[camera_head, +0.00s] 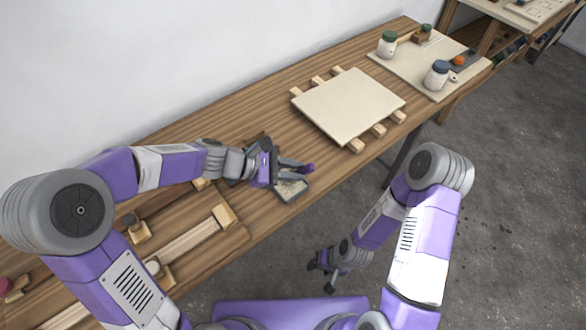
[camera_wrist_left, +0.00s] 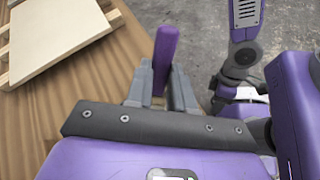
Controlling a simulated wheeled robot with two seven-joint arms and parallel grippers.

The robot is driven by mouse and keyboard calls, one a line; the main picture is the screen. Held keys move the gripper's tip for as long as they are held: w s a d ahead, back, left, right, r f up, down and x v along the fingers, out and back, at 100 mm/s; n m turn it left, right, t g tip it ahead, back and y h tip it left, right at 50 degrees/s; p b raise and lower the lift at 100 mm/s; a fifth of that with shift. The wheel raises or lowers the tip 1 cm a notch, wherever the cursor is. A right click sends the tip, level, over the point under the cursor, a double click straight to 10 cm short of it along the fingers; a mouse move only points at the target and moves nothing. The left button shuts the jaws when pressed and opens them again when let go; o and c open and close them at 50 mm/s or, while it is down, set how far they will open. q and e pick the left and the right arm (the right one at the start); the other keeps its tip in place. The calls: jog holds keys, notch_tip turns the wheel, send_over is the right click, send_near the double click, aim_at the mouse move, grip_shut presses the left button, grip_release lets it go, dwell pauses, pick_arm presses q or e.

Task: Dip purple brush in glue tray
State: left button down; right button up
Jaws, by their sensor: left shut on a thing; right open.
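My left gripper (camera_head: 284,171) is shut on the purple brush (camera_head: 309,168), whose purple end sticks out past the fingertips. In the left wrist view the brush (camera_wrist_left: 165,58) stands up between the fingers of the left gripper (camera_wrist_left: 160,88). The glue tray (camera_head: 291,190) is a small grey tray with a pale inside, on the table near its front edge. It lies just below and partly behind the left gripper in the head view. Whether the brush touches the tray I cannot tell. My right gripper (camera_head: 325,272) is open and empty, low beside the table over the floor.
A pale plywood panel (camera_head: 350,105) lies on wooden strips in the middle of the wooden table (camera_head: 262,120). A board at the far end (camera_head: 400,66) holds jars (camera_head: 437,74) and small items. Wooden clamp-like pieces (camera_head: 190,240) lie at the near left.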

pick_arm(q)
notch_tip(320, 180, up, 7)
jog(key=p, duration=0.6)
dwell(0.3)
dwell(0.6)
